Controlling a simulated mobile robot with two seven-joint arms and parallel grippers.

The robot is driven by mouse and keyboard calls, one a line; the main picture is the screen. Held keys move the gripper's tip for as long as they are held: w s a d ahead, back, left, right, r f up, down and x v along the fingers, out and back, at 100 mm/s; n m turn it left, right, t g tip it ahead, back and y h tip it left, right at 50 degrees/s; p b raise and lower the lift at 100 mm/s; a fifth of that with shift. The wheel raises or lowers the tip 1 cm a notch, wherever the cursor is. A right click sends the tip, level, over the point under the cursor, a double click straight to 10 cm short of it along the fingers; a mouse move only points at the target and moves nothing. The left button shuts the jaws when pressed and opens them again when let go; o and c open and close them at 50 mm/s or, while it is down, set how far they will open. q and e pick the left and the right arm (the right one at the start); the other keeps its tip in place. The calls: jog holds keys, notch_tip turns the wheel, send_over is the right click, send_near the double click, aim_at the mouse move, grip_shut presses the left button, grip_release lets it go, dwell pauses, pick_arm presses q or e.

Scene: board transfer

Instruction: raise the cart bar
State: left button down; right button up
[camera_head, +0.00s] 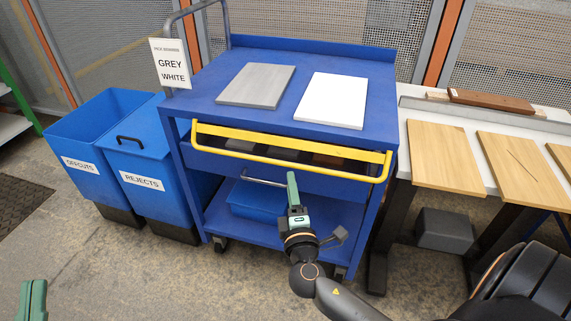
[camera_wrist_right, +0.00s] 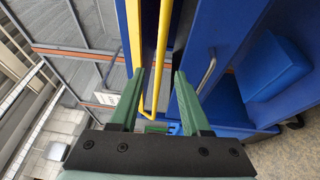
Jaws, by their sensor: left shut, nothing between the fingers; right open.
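The yellow cart bar (camera_head: 275,160) runs across the front of the blue cart (camera_head: 220,53), just below its top, with a yellow strip (camera_head: 330,147) behind it. In the right wrist view the yellow bar (camera_wrist_right: 160,62) appears between my two green fingers. My right gripper (camera_head: 292,178) is open, with its tips close to the middle of the bar, on the near side in the head view. I cannot tell whether it touches the bar. My left gripper (camera_head: 33,298) is shut and empty at the lower left, far from the cart.
A grey board (camera_head: 256,85) and a white board (camera_head: 331,101) lie on the cart. A silver handle (camera_head: 263,181) and blue bin (camera_head: 255,201) are below the bar. Blue offcuts (camera_head: 70,135) and rejects (camera_head: 135,165) bins stand left. A table with wooden boards (camera_head: 444,155) stands right.

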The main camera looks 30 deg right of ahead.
aim_at(287, 163)
jog(key=x, duration=0.8)
jog(key=shift+w+f, duration=0.1)
grip_shut()
dwell(1.2)
